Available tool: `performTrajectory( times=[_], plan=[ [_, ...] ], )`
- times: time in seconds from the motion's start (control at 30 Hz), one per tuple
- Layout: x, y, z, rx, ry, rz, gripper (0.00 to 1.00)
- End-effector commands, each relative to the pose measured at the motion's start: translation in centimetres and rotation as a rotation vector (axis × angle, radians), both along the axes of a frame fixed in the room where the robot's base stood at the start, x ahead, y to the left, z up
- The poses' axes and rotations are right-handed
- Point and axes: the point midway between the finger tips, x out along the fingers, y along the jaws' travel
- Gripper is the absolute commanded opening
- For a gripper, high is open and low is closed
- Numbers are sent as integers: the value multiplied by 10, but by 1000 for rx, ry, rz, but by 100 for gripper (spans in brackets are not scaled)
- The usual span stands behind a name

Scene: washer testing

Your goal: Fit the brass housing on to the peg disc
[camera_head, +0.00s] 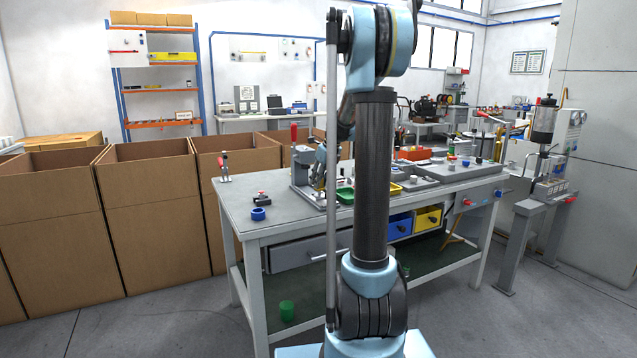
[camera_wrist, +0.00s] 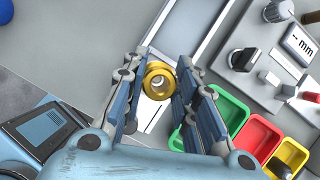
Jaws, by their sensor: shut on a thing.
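The brass housing (camera_wrist: 149,88) is a round gold ring with an open middle, in the centre of the wrist view. My gripper (camera_wrist: 161,74) is shut on it, with one finger at each side. The housing is held over grey and white surfaces of the workbench; its height above them is hard to tell. In the head view my own arm covers the middle of the bench, and the housing cannot be made out. I cannot pick out the peg disc in either view.
Green (camera_wrist: 228,104), red (camera_wrist: 257,136) and yellow (camera_wrist: 287,156) trays lie right of my gripper, below a grey gauge with an "mm" display (camera_wrist: 299,45). Cardboard boxes (camera_head: 150,215) stand left.

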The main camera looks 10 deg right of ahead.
Motion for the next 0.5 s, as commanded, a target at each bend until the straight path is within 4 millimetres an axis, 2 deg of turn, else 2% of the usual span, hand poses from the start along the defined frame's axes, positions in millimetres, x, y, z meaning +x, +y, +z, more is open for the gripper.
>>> performTrajectory(
  times=[0.5],
  plan=[
    [0,1,-10,0,0,1,0]
  ],
)
